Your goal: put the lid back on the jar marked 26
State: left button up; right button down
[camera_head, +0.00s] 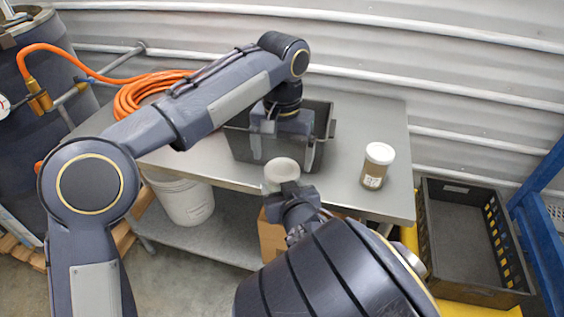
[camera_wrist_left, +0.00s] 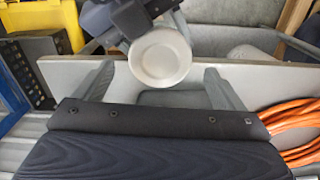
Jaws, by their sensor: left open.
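A jar (camera_head: 374,168) with brown contents, a white top and a small label stands upright on the right part of the metal table; its number is too small to read surely. My right gripper (camera_head: 283,186) is shut on a pale round lid-like piece (camera_head: 281,170) at the table's front edge; what is under it is hidden. This piece also shows in the left wrist view (camera_wrist_left: 160,55). My left gripper (camera_head: 284,138) is open over the grey bin, behind the held piece. Its two spread fingers show in the left wrist view (camera_wrist_left: 158,72), with nothing gripped between them.
The grey bin (camera_head: 325,113) stands mid-table (camera_head: 393,118). An orange hose (camera_head: 130,98) lies coiled at the table's left. A white bucket (camera_head: 187,202) is on the lower shelf. A black crate (camera_head: 462,280) is right of the table. Free table surface surrounds the jar.

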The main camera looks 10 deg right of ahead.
aim_at(282, 169)
pick_arm(q)
jog(key=shift+r, duration=0.4)
jog(key=shift+c, duration=0.4)
jog(key=shift+r+n, duration=0.4)
jog(key=shift+n, duration=0.6)
jog(key=n, duration=0.2)
jog(key=r+n, duration=0.1)
jog(key=shift+r+n, duration=0.2)
jog(key=shift+n, duration=0.2)
jog(key=n, duration=0.2)
jog(key=r+n, duration=0.1)
jog(key=n, duration=0.1)
jog(key=shift+r, duration=0.15)
jog(key=shift+f, duration=4.05)
jog(key=shift+c, duration=0.5)
